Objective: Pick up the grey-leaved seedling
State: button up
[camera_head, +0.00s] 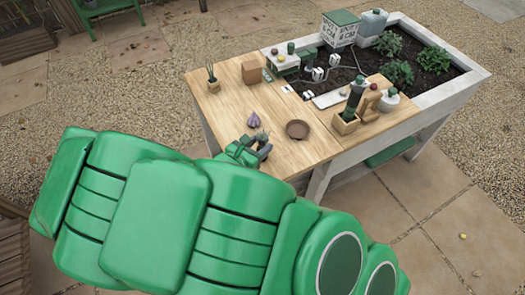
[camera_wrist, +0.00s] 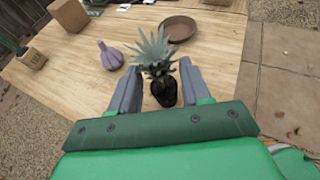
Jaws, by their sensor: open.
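The grey-leaved seedling (camera_wrist: 157,55) has spiky grey-green leaves and a dark root ball or pot (camera_wrist: 163,91). In the wrist view it stands on the wooden table between the two grey fingers of my gripper (camera_wrist: 158,80). The fingers are open on either side of it, and I cannot tell whether either touches it. In the head view my gripper (camera_head: 257,146) is over the table's near edge, and only a little of the seedling shows there, partly hidden by the gripper.
A purple garlic-like bulb (camera_head: 254,120) and a brown saucer (camera_head: 297,129) lie close to my gripper. A cardboard-brown block (camera_head: 251,72) and a small plant pot (camera_head: 212,86) stand further back. A wooden holder (camera_head: 346,122) with dark tools is at the right, before the planted bed (camera_head: 463,88).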

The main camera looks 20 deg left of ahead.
jog(key=shift+x, duration=2.1)
jog(key=shift+r, duration=0.1)
jog(key=shift+c, duration=0.2)
jog(key=c, duration=0.8)
jog(key=shift+o, duration=0.2)
jog(key=shift+r, duration=0.1)
notch_tip(320, 180, up, 10)
